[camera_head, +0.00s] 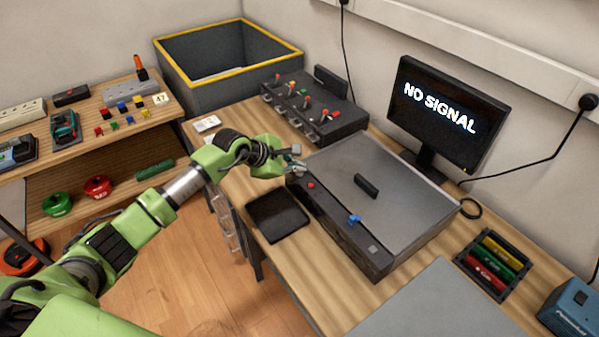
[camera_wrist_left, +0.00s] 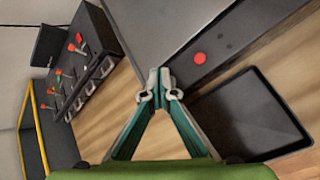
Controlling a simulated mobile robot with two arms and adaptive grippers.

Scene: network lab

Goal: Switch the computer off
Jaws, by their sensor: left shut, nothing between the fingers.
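The computer (camera_head: 390,170) is a wide, flat grey case with a dark front strip, lying on the wooden desk. A red button (camera_head: 311,186) sits on that strip near its left end; it also shows in the left wrist view (camera_wrist_left: 199,58). The monitor (camera_head: 447,110) behind the case reads "NO SIGNAL". My left gripper (camera_head: 298,168) is shut and empty at the case's left front corner, just left of the red button. In the left wrist view its fingertips (camera_wrist_left: 160,92) meet near the case's edge, apart from the button. My right gripper is not in view.
A black tray (camera_head: 278,215) lies in front of the case. A panel with several red-tipped switches (camera_head: 315,108) stands behind my left gripper. A blue part (camera_head: 354,219) and a black bar (camera_head: 367,186) are on the case. A rack of coloured cylinders (camera_head: 493,262) is to the right.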

